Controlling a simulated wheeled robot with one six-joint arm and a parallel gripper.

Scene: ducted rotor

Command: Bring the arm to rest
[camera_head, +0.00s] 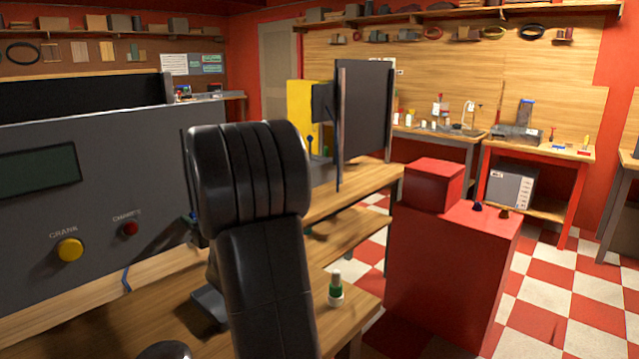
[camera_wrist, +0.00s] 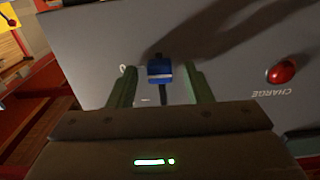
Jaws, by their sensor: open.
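In the wrist view my gripper (camera_wrist: 160,78) is open, its two green-tinted fingers pointing at a grey panel (camera_wrist: 225,40). A blue plug-like piece (camera_wrist: 159,70) with a dark strip below it sits at the panel between the fingertips, with gaps visible on both sides. I cannot tell how deep it lies between them. In the head view my black arm (camera_head: 262,190) rises in front of the grey console (camera_head: 100,150) and hides most of the gripper.
The console has a yellow CRANK button (camera_head: 69,250) and a red CHARGE button (camera_head: 130,228). A small green-and-white bottle (camera_head: 336,290) stands on the wooden bench (camera_head: 360,300) right of my arm. A red cabinet (camera_head: 450,265) stands further right, with checkered floor (camera_head: 545,290) beyond.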

